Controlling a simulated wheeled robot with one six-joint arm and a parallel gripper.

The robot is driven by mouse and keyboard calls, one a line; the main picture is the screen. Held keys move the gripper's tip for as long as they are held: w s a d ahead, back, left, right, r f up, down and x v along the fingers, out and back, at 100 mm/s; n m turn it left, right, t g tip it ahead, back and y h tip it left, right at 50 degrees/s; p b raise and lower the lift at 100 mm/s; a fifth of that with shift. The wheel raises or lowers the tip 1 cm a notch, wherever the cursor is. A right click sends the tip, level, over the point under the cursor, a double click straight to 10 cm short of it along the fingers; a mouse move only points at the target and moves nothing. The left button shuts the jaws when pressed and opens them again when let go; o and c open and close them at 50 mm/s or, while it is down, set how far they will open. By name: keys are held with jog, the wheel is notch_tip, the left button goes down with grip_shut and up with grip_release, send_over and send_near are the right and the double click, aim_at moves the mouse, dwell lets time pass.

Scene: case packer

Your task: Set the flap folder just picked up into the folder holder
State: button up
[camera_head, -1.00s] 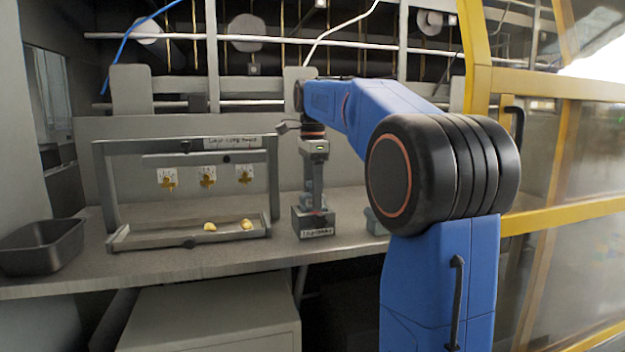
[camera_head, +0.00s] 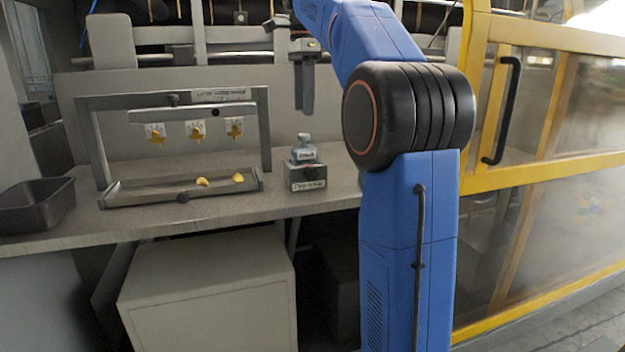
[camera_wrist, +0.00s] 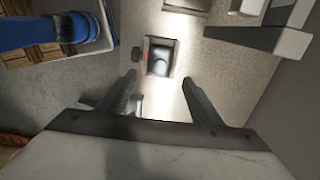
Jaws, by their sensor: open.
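The folder holder (camera_head: 306,181) is a dark grey block with a white label on the bench. The flap folder (camera_head: 304,153), a small grey-blue piece with a label, sits upright in the top of it. In the wrist view the folder (camera_wrist: 159,62) shows from above, inside the holder's frame (camera_wrist: 149,43). My gripper (camera_head: 305,110) points down above the folder, apart from it. In the wrist view my gripper (camera_wrist: 160,79) has its two fingers spread, with nothing between them.
A grey rack (camera_head: 266,130) with several hanging yellow pieces stands left of the holder; its tray (camera_head: 150,198) bears two yellow pieces. A dark bin (camera_head: 38,208) is at the far left. A yellow-framed guard (camera_head: 530,175) stands at the right.

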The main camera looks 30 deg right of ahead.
jog(key=shift+s, duration=0.1)
jog(key=s+a+f+n+t, duration=0.1)
jog(key=s+a+f+n, duration=0.4)
jog(key=s+f, duration=0.5)
jog(key=s+a+f+n+t, duration=0.2)
jog(key=s+a+f+n, duration=0.3)
jog(key=s+f+n, duration=0.4)
jog(key=s+a+f+n+t, duration=0.1)
jog(key=s+a+f+n, duration=0.4)
jog(key=s+f, duration=0.6)
notch_tip(320, 180, down, 7)
jog(key=shift+a+f+n+t, duration=0.1)
jog(key=shift+a+n+t, duration=0.3)
jog(key=shift+n, duration=0.7)
